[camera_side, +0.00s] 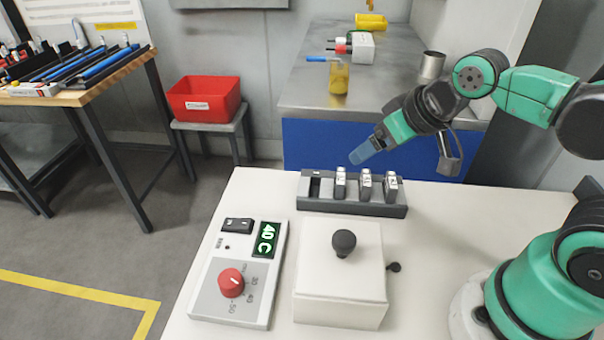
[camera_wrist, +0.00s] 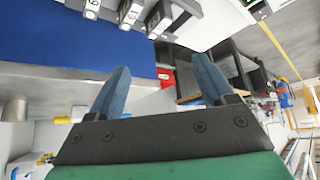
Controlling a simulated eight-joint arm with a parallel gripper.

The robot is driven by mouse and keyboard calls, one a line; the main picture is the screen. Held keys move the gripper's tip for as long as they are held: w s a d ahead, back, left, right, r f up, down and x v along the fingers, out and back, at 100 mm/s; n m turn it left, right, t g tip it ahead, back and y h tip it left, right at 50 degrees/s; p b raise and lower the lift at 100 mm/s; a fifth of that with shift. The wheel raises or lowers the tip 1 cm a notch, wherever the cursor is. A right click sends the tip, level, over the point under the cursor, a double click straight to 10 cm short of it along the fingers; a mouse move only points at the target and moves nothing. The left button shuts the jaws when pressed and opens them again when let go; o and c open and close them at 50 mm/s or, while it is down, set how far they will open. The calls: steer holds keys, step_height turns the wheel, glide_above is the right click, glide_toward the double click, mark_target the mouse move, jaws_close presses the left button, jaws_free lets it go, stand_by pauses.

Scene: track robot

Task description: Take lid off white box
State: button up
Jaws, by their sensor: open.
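The white box (camera_side: 340,299) stands on the white table in the side view, near the front. Its white lid (camera_side: 318,254) is on it, with a round black knob (camera_side: 343,242) on top. A small black knob (camera_side: 394,267) sticks out of the box's right side. My gripper (camera_side: 362,154) is up behind and to the right of the box, well apart from it, pointing down to the left. In the wrist view my gripper (camera_wrist: 162,92) shows two blue fingers spread wide with nothing between them. The box cannot be made out in the wrist view.
A dark rack (camera_side: 353,202) with several numbered blocks stands behind the box; the blocks also show in the wrist view (camera_wrist: 130,12). A control unit (camera_side: 240,275) with a red dial and lit display is left of the box. A metal bench (camera_side: 310,88) stands behind the table.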

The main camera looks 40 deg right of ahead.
mark_target(345, 237)
steer(key=s+a+m+g, duration=0.2)
steer(key=a+m, duration=0.1)
steer(key=a, duration=0.1)
steer(key=s+a+m+g, duration=0.2)
steer(key=a+m+g, duration=0.1)
steer(key=m, duration=0.1)
steer(key=s+a+m+g+y, duration=0.1)
steer(key=a+m+g, duration=0.1)
steer(key=a+m, duration=0.1)
steer(key=shift+s+a+r+m+g, duration=0.15)
steer(key=shift+s+a+m, duration=0.05)
steer(key=shift+a, duration=0.25)
steer(key=shift+s+a+r+m+g, duration=0.1)
steer(key=shift+s+a+m+g, duration=0.1)
steer(key=shift+a, duration=0.2)
steer(key=shift+f, duration=0.15)
steer(key=shift+s+a+f, duration=0.15)
steer(key=shift+f, duration=1.15)
steer(key=shift+s+a+f, duration=0.1)
steer(key=shift+a+f, duration=0.05)
steer(key=shift+f, duration=1.15)
jaws_close()
